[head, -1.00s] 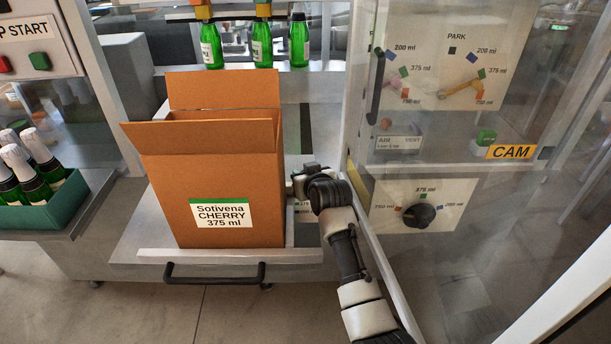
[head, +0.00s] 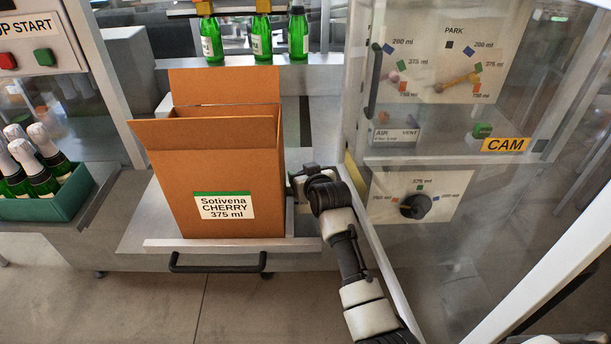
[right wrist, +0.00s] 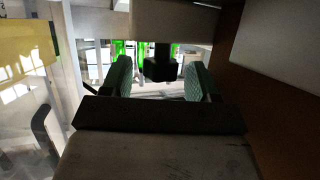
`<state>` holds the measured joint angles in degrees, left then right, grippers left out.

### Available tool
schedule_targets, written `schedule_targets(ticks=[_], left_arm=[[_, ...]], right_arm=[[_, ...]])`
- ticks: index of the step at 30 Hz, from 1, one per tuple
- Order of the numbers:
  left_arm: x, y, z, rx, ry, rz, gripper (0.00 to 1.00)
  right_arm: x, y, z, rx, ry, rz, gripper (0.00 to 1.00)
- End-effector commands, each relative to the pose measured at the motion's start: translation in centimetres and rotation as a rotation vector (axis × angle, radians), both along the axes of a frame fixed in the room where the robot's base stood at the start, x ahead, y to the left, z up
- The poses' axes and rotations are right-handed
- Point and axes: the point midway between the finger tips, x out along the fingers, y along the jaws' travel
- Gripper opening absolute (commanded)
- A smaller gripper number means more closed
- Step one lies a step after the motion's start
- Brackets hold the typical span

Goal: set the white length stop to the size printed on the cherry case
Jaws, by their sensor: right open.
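The cherry case (head: 225,175) is an open brown carton, upright on a grey shelf. Its label (head: 224,206) reads "Sotivena CHERRY 375 ml" under a green stripe. My right gripper (head: 305,180) is just right of the case, its fingers small and partly hidden by the wrist. In the right wrist view the two green-padded fingers (right wrist: 160,80) stand apart. A black knob-like part (right wrist: 160,66) shows between or beyond them, below a pale block (right wrist: 175,22); I cannot tell whether this is the white length stop. The stop is not clearly made out in the head view. My left gripper is out of view.
A clear guard panel with a white frame stands close right of my arm. Behind it are a size dial (head: 415,206) and a CAM label (head: 505,145). Green bottles (head: 262,40) hang at the back. A green crate (head: 50,205) of bottles stands left.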

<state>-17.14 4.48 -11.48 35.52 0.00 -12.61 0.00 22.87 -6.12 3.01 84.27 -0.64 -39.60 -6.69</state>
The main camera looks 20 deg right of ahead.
Motion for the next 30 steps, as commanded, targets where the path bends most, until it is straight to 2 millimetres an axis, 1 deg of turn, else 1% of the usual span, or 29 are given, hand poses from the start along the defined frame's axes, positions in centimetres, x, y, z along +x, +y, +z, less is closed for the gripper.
schedule_targets(ticks=[5, 8, 15, 18, 21, 25, 30], left_arm=[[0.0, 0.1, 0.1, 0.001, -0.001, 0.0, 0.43], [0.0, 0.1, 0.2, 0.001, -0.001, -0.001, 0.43], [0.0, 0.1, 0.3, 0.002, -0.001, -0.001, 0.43], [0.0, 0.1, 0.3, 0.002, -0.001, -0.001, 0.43], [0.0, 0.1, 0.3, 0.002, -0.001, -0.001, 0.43], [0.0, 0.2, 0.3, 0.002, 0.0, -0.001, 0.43], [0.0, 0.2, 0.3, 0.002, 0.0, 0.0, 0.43]], right_arm=[[-0.8, 0.0, 0.4, 0.0, -0.002, 0.0, 0.6], [-2.1, -0.1, 0.9, -0.001, -0.002, 0.0, 0.6], [-6.4, -0.3, 2.6, -0.001, -0.001, -0.001, 0.6], [-8.0, -0.3, 3.2, -0.001, -0.001, -0.001, 0.6], [-9.1, -0.3, 3.7, -0.001, 0.0, 0.0, 0.6], [-9.9, -0.3, 4.1, 0.0, 0.0, 0.0, 0.6], [-10.0, -0.3, 4.1, 0.0, 0.001, 0.0, 0.6]])
